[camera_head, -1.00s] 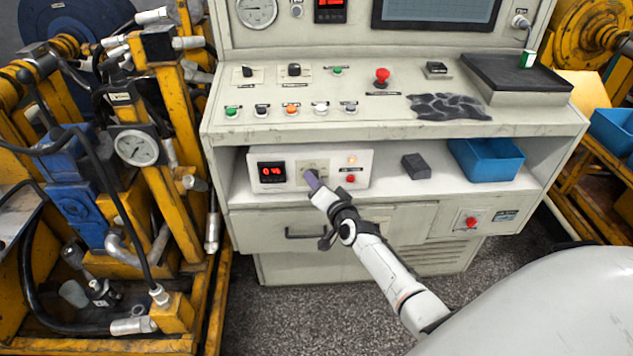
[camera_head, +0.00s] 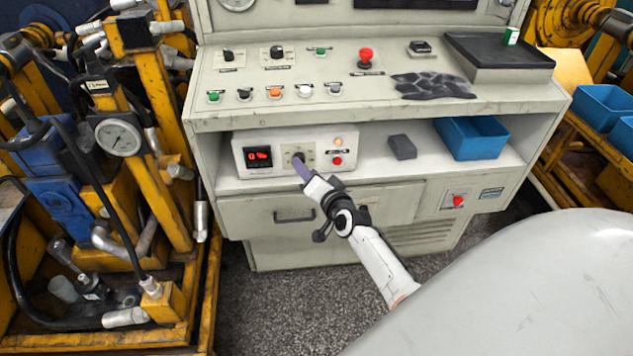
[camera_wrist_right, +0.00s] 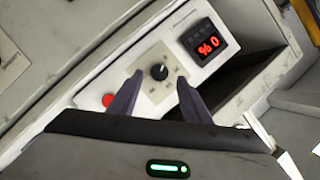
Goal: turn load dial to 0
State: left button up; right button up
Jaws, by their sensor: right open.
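The load dial is a small round black knob on a pale square plate; it shows in the right wrist view (camera_wrist_right: 159,72). It is on the front of a white control box (camera_head: 350,144) on the console shelf; in the head view the fingers partly cover it. My right gripper (camera_wrist_right: 158,82) is open, with its two dark purple fingers on either side of the dial, apparently not touching it. It also shows in the head view (camera_head: 300,168). The red display (camera_wrist_right: 210,43) beside the dial appears to read 0 with a percent sign. My left gripper is not in view.
A red button (camera_head: 337,161) is close to the dial. A dark grey block (camera_head: 402,147) and a blue bin (camera_head: 470,138) stand on the shelf to the right. The console top (camera_head: 370,115) overhangs the shelf. Yellow machinery (camera_head: 165,120) stands to the left.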

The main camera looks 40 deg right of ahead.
jog(key=v, duration=0.6)
jog(key=shift+s, duration=0.4)
jog(key=shift+a, duration=0.15)
jog(key=s+a+f+n+g+y, duration=0.3)
jog(key=s+a+f+n, duration=0.4)
jog(key=s+a, duration=0.3)
jog(key=s+a+f+n+g+y, duration=0.2)
jog(key=s+a+f+n, duration=0.4)
jog(key=s+a, duration=0.5)
jog(key=s+n+g, duration=0.1)
jog(key=s, duration=0.3)
jog(key=shift+s+a+f+g+y, duration=0.25)
jog(key=shift+s+f+g+y, duration=0.05)
jog(key=shift+s+f+y, duration=0.1)
jog(key=shift+w, duration=0.1)
